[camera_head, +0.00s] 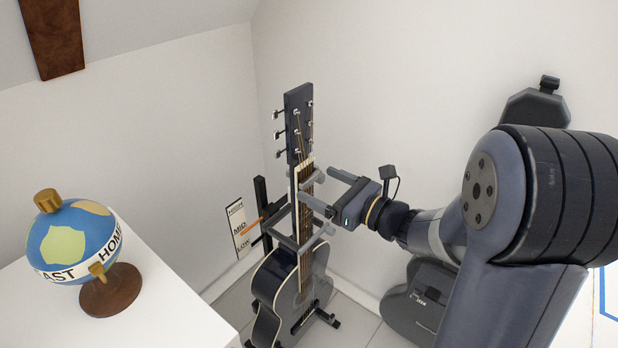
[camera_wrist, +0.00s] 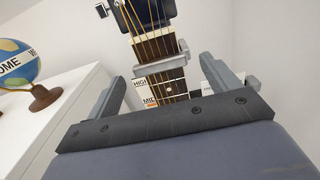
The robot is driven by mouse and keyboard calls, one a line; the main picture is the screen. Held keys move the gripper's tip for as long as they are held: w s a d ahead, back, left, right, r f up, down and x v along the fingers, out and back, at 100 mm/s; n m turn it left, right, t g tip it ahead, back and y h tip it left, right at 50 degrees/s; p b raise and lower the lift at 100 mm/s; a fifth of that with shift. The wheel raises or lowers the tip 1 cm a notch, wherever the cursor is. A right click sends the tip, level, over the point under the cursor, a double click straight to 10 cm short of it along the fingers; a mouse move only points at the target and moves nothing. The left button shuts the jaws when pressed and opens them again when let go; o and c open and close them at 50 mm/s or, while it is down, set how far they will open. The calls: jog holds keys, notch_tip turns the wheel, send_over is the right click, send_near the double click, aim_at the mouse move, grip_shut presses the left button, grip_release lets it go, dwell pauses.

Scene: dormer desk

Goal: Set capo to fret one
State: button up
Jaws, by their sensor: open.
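A dark acoustic guitar (camera_head: 275,285) stands upright, its headstock (camera_head: 298,105) at the top. A grey capo (camera_head: 319,176) sits on the upper neck below the headstock. In the wrist view the capo (camera_wrist: 160,67) shows as a grey bar across the strings and fretboard (camera_wrist: 152,47), with a block (camera_wrist: 184,49) at its right side. I cannot tell for certain which fret it lies at. My gripper (camera_head: 315,183) is open in front of the neck. In the wrist view its two fingers (camera_wrist: 162,72) appear either side of the capo, with a gap to each.
A stand (camera_head: 284,240) with grey arms holds the guitar near the wall corner. A HIGH/MID/LOW board (camera_head: 238,229) with an orange pointer (camera_head: 250,226) is behind it. A globe (camera_head: 80,242) stands on a white desk (camera_head: 175,300) at left. Open wall space lies above my gripper.

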aim_at(308, 172)
jog(key=shift+v, duration=2.75)
jog(key=x, duration=1.1)
jog(key=shift+a, duration=0.15)
jog(key=shift+r+p, duration=0.3)
jog(key=shift+r, duration=0.2)
jog(key=shift+d+r, duration=0.2)
jog(key=shift+r, duration=0.15)
